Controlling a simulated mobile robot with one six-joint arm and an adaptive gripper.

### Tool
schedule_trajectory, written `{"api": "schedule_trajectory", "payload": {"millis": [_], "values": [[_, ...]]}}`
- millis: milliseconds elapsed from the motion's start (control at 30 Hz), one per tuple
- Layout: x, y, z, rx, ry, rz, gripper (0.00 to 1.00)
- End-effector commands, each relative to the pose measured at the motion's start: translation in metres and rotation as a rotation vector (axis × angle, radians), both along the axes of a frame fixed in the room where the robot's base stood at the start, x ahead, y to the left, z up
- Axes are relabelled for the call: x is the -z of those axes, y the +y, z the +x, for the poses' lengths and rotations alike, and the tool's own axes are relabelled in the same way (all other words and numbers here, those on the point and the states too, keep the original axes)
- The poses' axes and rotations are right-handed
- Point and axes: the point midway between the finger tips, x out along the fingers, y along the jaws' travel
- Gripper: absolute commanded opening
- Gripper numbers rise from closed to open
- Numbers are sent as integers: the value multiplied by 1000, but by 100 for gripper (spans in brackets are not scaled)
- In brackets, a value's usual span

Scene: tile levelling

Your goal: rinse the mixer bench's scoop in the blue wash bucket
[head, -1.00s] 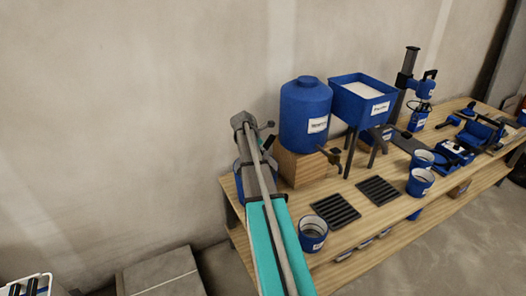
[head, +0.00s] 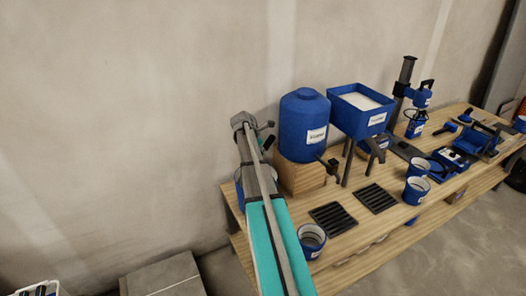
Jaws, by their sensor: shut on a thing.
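My arm, teal and grey, reaches over the left end of the bench and covers much of it. My gripper (head: 266,147) is mostly hidden at the arm's far end; only small dark parts show there. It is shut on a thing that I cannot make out. I cannot pick out the scoop. A blue bucket (head: 238,188) shows partly behind my arm. Another blue bucket (head: 311,241) stands at the bench's front left. A blue bucket (head: 415,190) stands farther right, with one more behind it. The labels are too small to tell which is the wash bucket.
A large blue tank (head: 303,125) with a tap stands on a wooden block (head: 300,178). A blue hopper (head: 360,108) on legs is right of it. Two dark slotted racks (head: 333,218) lie on the wooden bench (head: 392,218). Tools crowd the right end. A plain wall rises behind.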

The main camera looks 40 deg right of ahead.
Motion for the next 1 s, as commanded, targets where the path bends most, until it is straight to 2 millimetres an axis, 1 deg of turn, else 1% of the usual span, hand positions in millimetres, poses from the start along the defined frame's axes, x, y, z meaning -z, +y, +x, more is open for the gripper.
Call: {"api": "schedule_trajectory", "payload": {"millis": [33, 567, 700, 1000], "values": [[-6, 0, 0, 0, 0, 0, 0], [-35, 0, 0, 0, 0, 0, 0], [-38, 0, 0, 0, 0, 0, 0], [-37, 0, 0, 0, 0, 0, 0]]}}
